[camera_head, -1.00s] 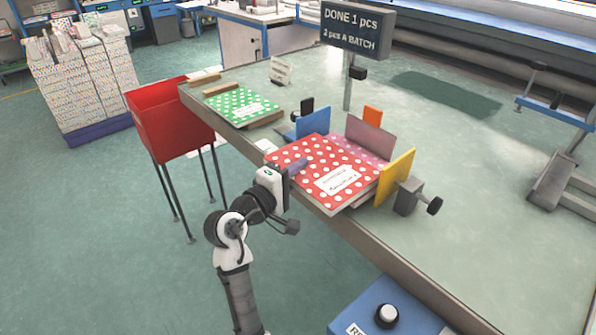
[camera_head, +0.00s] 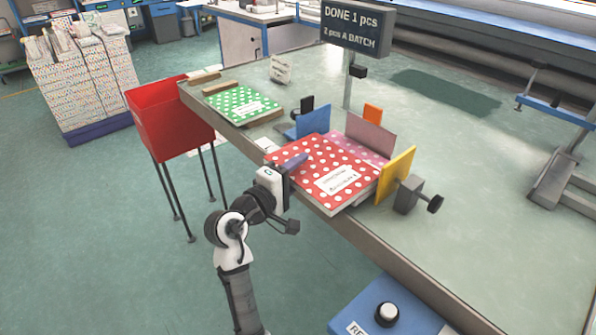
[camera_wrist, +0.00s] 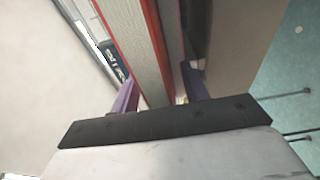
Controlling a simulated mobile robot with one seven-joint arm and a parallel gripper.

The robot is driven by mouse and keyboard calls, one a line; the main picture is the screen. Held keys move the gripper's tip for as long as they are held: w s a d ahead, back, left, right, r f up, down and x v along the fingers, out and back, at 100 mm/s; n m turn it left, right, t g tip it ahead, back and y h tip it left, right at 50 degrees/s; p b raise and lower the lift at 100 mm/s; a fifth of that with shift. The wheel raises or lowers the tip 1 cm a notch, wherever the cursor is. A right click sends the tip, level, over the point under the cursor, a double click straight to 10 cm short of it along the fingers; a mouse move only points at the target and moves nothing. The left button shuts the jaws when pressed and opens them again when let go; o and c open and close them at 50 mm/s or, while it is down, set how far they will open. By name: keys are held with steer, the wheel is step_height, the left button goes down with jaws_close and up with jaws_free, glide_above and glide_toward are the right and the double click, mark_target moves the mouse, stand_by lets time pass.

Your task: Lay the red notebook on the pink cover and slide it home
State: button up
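The red notebook with white dots and a white label (camera_head: 325,170) lies flat, its far part between the guide plates. The pink cover (camera_head: 362,152) shows as a strip behind it; the rest is hidden beneath. My gripper (camera_head: 290,165) is at the notebook's near left edge, one purple finger just above its top face. In the wrist view the notebook's page edge (camera_wrist: 145,60) passes between the two purple fingers of my gripper (camera_wrist: 158,92). The fingers stand apart with a gap beside the pages, so the gripper looks open around the edge.
A blue plate (camera_head: 314,122), a pinkish back plate (camera_head: 370,134) and a yellow plate (camera_head: 396,174) surround the stack. A green dotted notebook (camera_head: 240,104) lies at the left. A red bin (camera_head: 170,120) stands beside the table. A sign (camera_head: 357,28) reads DONE 1 pcs.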

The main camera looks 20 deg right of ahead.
steer(key=shift+a+f, duration=0.1)
steer(key=shift+f, duration=0.15)
steer(key=w+a+p+v, duration=0.1)
steer(key=v, duration=0.8)
steer(key=shift+a, duration=0.25)
stand_by(1.3)
